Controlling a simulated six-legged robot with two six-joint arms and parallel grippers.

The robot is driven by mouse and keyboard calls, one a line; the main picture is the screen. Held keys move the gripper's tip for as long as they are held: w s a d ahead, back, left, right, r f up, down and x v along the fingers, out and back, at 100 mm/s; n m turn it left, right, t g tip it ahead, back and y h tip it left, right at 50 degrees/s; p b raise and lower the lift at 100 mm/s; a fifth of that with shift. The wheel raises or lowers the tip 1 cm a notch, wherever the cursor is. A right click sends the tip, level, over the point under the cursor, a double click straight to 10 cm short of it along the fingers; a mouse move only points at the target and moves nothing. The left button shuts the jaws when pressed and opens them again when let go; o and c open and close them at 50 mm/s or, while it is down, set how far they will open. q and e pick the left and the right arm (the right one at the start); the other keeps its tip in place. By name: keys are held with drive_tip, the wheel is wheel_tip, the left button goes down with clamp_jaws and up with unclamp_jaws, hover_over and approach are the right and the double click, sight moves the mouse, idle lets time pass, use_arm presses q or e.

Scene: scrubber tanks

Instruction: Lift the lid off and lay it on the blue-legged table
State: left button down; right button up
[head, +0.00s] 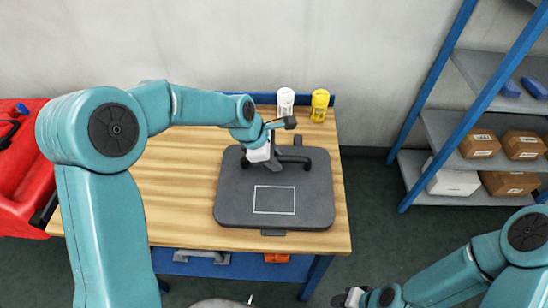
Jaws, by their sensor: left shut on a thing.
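The lid (235,205) is a dark grey rounded slab with a white rectangle outline on it. It is over the right part of the wooden top of the blue-legged table (175,190), and looks flat. I cannot tell whether it rests on the wood or is slightly above it. My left gripper (283,143) is at the lid's far edge, shut on its dark handle, which the fingers partly hide. My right gripper (348,298) is low at the bottom edge, away from the table; its fingers are too small to read.
A white-capped bottle (285,102) and a yellow one (319,105) stand at the table's back edge. A red machine (22,180) is at the left. Blue shelving (440,130) with boxes is at the right. The table's left part is bare. A grey rounded object (220,303) shows at the bottom.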

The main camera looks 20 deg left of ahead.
use_arm(q)
drive_tip(key=shift+r, duration=0.1)
idle(0.5)
drive_tip(key=shift+c, duration=1.9)
unclamp_jaws()
drive_tip(key=shift+p+v, duration=1.7)
drive_tip(key=shift+v, duration=0.55)
wheel_tip(320, 180, up, 5)
drive_tip(key=p, duration=0.4)
